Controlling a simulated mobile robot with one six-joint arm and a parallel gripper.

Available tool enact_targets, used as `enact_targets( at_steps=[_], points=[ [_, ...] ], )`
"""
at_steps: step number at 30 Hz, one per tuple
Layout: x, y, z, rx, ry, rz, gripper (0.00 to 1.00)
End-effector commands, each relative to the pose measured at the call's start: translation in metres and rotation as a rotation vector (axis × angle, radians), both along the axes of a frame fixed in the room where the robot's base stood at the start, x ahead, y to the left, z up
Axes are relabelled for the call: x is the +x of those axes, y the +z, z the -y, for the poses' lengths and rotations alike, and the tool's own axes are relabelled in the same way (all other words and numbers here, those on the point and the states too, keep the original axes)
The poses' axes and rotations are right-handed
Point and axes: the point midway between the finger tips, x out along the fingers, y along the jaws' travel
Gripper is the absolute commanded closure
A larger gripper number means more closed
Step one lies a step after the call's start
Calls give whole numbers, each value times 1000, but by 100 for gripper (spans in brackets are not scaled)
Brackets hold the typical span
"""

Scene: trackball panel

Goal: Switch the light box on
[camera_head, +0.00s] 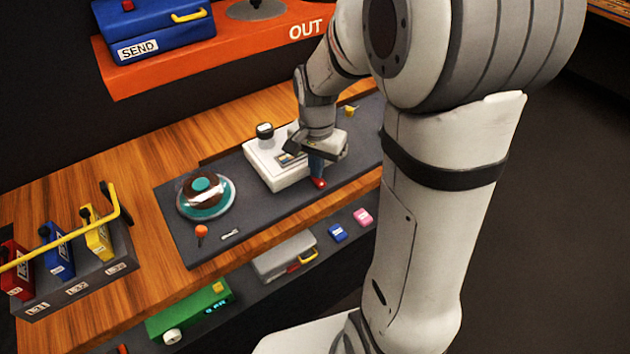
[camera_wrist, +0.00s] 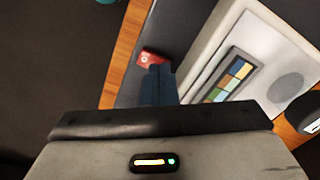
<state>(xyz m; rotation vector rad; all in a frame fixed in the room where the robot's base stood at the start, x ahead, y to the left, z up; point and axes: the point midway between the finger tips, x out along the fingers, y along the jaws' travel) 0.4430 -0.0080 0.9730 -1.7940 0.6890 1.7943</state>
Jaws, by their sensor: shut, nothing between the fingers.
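A white box (camera_head: 262,168) with a grid of coloured squares sits on the dark panel (camera_head: 230,174). In the wrist view the white box (camera_wrist: 232,50) also shows a round grey disc. Which thing is the light box is not marked. A small red switch-like piece (camera_head: 319,184) sits by the box's front right. It shows in the wrist view (camera_wrist: 150,57) just beyond my fingertips. My gripper (camera_head: 317,172) is shut and empty, its blue fingers (camera_wrist: 158,80) pointing down at the red piece. I cannot tell whether they touch. My gripper partly hides the box's right side.
A round teal and brown dial (camera_head: 206,193) and an orange knob (camera_head: 201,232) sit on the panel's left. A yellow-barred rack (camera_head: 75,270) stands left on the wooden bench. An orange shelf (camera_head: 240,50) is behind. A green box (camera_head: 190,308) sits below.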

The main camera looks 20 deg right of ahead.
Motion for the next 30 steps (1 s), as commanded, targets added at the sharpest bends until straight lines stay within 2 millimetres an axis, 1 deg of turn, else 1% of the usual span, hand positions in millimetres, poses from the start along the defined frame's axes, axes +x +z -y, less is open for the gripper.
enact_targets(
  at_steps=[13,17,20,30],
  points=[
    [0,-8,0,0,-1,-1,100],
    [0,-5,0,0,-1,0,100],
    [0,0,0,0,-1,0,100],
    [0,28,0,0,-1,1,100]
  ],
)
